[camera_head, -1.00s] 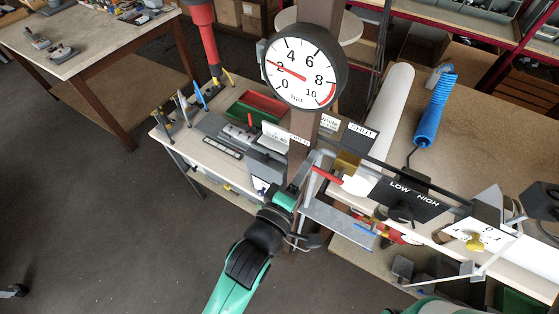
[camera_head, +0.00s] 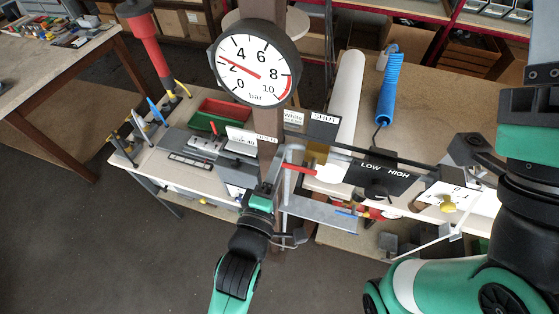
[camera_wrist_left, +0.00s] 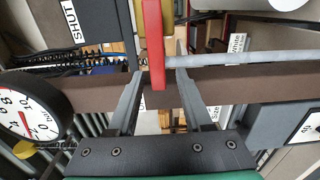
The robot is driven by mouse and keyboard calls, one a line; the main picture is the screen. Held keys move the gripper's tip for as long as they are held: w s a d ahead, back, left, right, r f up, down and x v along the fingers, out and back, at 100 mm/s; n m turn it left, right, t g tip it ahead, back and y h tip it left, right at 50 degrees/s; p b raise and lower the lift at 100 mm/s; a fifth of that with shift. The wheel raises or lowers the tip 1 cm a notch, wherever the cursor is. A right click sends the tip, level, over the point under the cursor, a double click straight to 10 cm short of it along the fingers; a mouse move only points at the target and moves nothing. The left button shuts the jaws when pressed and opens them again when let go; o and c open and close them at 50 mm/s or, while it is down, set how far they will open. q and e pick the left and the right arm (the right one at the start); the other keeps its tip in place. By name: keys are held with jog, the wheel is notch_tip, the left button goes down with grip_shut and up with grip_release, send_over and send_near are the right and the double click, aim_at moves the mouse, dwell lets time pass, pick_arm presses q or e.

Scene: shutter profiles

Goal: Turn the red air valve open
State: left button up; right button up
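The red air valve's lever (camera_head: 301,168) sticks out from a grey pipe beside the brown post, below the SHUT sign (camera_head: 325,118). In the left wrist view the red lever (camera_wrist_left: 153,40) shows as a long bar running down between my finger pair. My left gripper (camera_head: 275,176) is at the lever's left end; in the wrist view the gripper (camera_wrist_left: 160,68) is open, with a gap on both sides of the bar. I cannot tell contact. My right gripper (camera_head: 540,60) is at the upper right, cut off by the frame edge, away from the valve.
A round pressure gauge (camera_head: 255,65) on the brown post (camera_head: 270,125) reads near 2 bar. A black LOW/HIGH panel (camera_head: 375,180) stands right of the lever. A blue coiled hose (camera_head: 388,90) and a white roll (camera_head: 346,100) lie behind. The floor at lower left is clear.

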pick_arm(q)
jog(key=v, duration=1.1)
jog(key=shift+s+a+p, duration=0.15)
jog(key=shift+s+p, duration=0.15)
jog(key=shift+p, duration=0.1)
